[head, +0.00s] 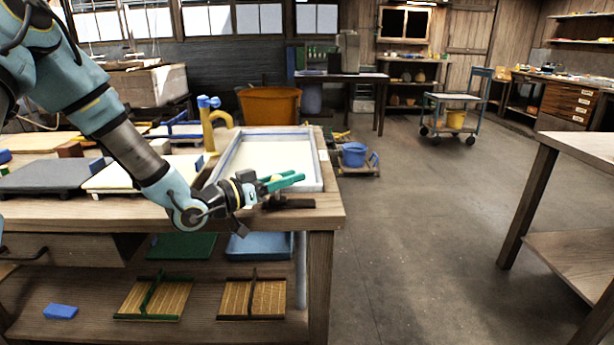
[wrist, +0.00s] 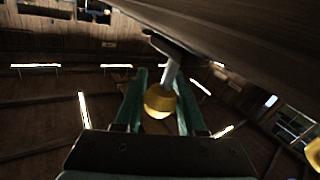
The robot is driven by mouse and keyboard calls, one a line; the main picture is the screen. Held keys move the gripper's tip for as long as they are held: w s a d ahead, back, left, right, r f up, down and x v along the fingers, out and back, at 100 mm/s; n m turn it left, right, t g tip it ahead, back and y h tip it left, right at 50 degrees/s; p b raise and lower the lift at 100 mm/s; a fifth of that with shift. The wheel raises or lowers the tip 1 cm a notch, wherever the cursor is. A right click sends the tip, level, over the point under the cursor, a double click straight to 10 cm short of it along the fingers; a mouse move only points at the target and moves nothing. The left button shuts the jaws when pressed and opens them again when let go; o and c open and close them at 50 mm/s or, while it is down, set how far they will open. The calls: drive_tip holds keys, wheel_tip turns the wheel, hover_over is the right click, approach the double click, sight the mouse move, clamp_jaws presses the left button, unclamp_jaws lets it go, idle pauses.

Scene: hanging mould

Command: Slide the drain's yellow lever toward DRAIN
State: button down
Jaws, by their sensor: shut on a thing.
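The yellow lever shows in the wrist view as a round yellow knob (wrist: 159,101) on a grey metal stem that runs up to a dark mount under a wooden edge. My gripper's green fingers (wrist: 162,88) stand on either side of the knob and are shut on it. In the head view my gripper (head: 286,181) is at the front right corner of the workbench, in front of the shallow framed tray (head: 319,165). The lever is hidden there behind my gripper. No DRAIN marking is readable in either view.
A yellow tap (head: 215,133) with a blue handle stands at the tray's left. A dark flat piece (head: 289,203) lies on the bench's front edge below my gripper. The shelf below holds slatted moulds (head: 252,299).

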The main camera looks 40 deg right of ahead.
drive_tip(key=shift+w+a, duration=0.35)
drive_tip(key=c, duration=0.5)
unclamp_jaws()
drive_tip(key=shift+a, duration=0.15)
drive_tip(key=a, duration=0.7)
drive_tip(key=w+a, duration=0.1)
drive_tip(key=a, duration=0.2)
drive_tip(key=shift+a+b, duration=0.3)
drive_tip(key=shift+b, duration=0.1)
